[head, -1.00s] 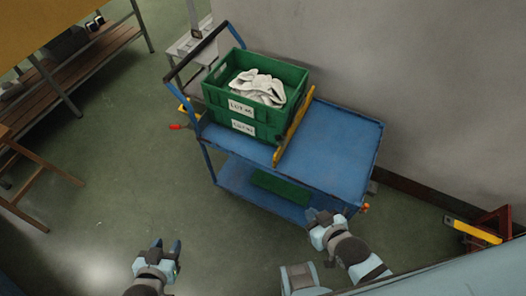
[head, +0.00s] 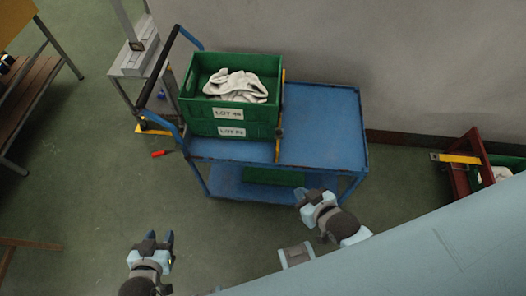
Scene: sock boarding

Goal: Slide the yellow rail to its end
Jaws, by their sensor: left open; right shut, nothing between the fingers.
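The yellow rail (head: 280,112) lies across the top of the blue cart (head: 325,125), along the right side of the green crate (head: 205,122). The crate hides part of it, and I cannot tell whether the two touch. My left gripper (head: 157,238) is open and empty above the floor, in front of the cart and to its left. My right gripper (head: 304,194) is shut and empty near the cart's front edge, below and right of the rail's near end. It is apart from the rail.
White socks (head: 236,84) lie in the crate, which bears two lot labels. The cart top right of the rail is clear. A red-handled thing (head: 160,153) is left of the cart. A red stand (head: 462,180) with a yellow bar is at the right. A wall is behind.

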